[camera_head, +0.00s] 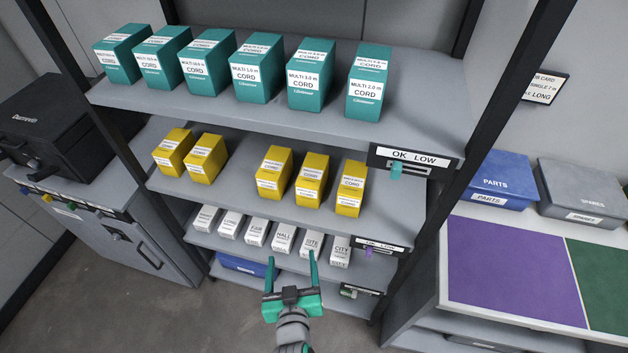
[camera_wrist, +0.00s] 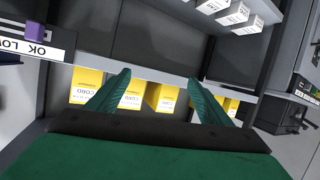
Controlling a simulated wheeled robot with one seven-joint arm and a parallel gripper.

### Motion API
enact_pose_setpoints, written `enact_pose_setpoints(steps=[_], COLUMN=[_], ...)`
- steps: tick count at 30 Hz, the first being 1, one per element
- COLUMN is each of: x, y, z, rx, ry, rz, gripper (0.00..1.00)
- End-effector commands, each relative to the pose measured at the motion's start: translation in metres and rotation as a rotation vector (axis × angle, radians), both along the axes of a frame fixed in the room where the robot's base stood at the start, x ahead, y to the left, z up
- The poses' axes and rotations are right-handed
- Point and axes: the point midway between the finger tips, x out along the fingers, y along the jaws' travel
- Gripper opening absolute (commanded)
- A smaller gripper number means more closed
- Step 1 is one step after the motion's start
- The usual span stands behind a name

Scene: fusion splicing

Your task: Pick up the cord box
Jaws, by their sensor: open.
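Several teal cord boxes (camera_head: 258,68) stand in a row on the top shelf. Several yellow cord boxes (camera_head: 274,172) stand on the middle shelf, with a gap between the left pair and the right ones. My gripper (camera_head: 292,262) has green fingers, spread apart and empty, in front of the lower shelves. In the wrist view my gripper (camera_wrist: 165,92) shows its open fingers, with yellow boxes (camera_wrist: 162,96) behind and between them. The gripper touches no box that I can see. Which box the task means cannot be told from the labels.
White boxes (camera_head: 257,232) line the shelf below, and a blue bin (camera_head: 240,265) sits lowest. Dark rack posts (camera_head: 100,108) flank the shelves. At right, a bench carries a purple mat (camera_head: 512,270) and lidded bins (camera_head: 500,180). A black case (camera_head: 62,125) stands at left.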

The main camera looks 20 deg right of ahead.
Motion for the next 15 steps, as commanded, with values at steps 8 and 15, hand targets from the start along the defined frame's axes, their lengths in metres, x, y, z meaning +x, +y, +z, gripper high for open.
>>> enact_pose_setpoints(steps=[8, 15], x=[0.073, 0.107], y=[-0.040, -0.068], z=[0.055, 0.101], rx=[0.026, 0.080], ry=[-0.011, -0.019], rz=[-0.177, -0.323], gripper=[0.73, 0.73])
